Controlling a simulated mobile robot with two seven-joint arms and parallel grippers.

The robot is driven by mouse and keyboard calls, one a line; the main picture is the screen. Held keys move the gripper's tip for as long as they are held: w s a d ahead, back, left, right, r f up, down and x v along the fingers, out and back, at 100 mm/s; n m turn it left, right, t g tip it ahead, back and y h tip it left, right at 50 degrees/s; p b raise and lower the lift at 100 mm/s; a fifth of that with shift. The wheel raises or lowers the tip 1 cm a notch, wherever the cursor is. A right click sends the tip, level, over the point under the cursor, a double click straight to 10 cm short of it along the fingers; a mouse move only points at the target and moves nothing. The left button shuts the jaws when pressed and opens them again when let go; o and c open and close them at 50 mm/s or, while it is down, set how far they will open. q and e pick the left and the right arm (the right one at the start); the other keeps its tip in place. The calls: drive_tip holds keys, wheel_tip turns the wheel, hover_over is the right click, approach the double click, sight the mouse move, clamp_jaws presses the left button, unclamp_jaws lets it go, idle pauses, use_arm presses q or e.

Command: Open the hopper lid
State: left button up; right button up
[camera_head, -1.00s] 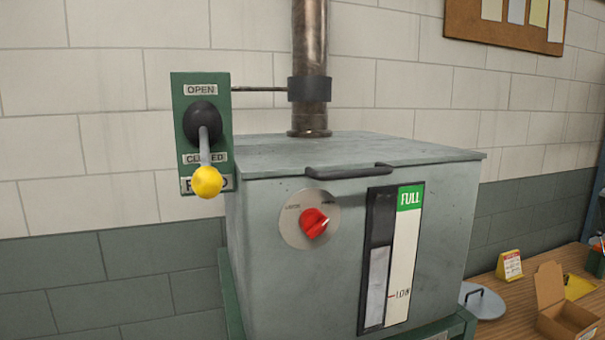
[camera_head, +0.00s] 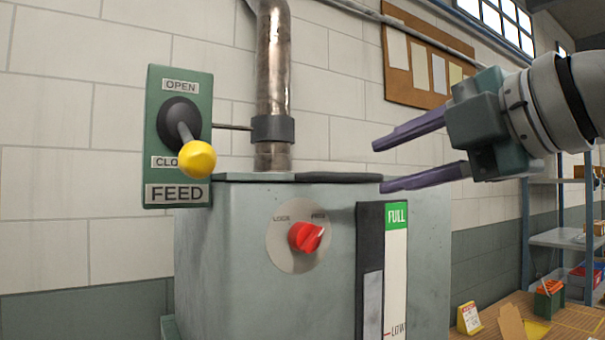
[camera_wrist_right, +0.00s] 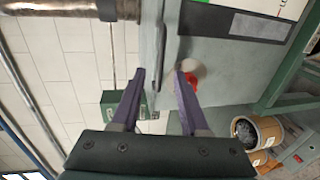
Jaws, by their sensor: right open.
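The grey hopper (camera_head: 235,240) stands against the wall. Its lid (camera_head: 235,177) is down and shows almost edge-on, with a dark bar handle (camera_head: 340,178) at its front. My right gripper (camera_head: 380,166) comes in from the right. It is open and empty, its purple fingers one above the other at the handle's right end. In the right wrist view, the gripper (camera_wrist_right: 160,70) has the lid's edge (camera_wrist_right: 158,45) between its fingertips in the picture; I cannot tell whether they touch. A red knob (camera_head: 306,237) is on the hopper's front. My left gripper is not in view.
A green FEED panel (camera_head: 152,130) with a yellow-tipped lever (camera_head: 198,160) is left of the hopper. A metal pipe (camera_head: 272,75) rises behind the lid. A level gauge (camera_head: 396,270) is on the front. A bench (camera_head: 520,312) with small items stands right.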

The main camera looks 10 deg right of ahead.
sight(357, 176)
drive_tip(key=p+x, duration=0.2)
drive_tip(key=x, duration=0.4)
drive_tip(key=shift+r+p, duration=0.2)
drive_tip(key=shift+p, duration=0.15)
drive_tip(key=shift+w+a+f, duration=0.2)
drive_tip(key=shift+w+f, duration=0.1)
drive_tip(key=shift+w, duration=0.25)
drive_tip(key=shift+c, duration=0.4)
clamp_jaws()
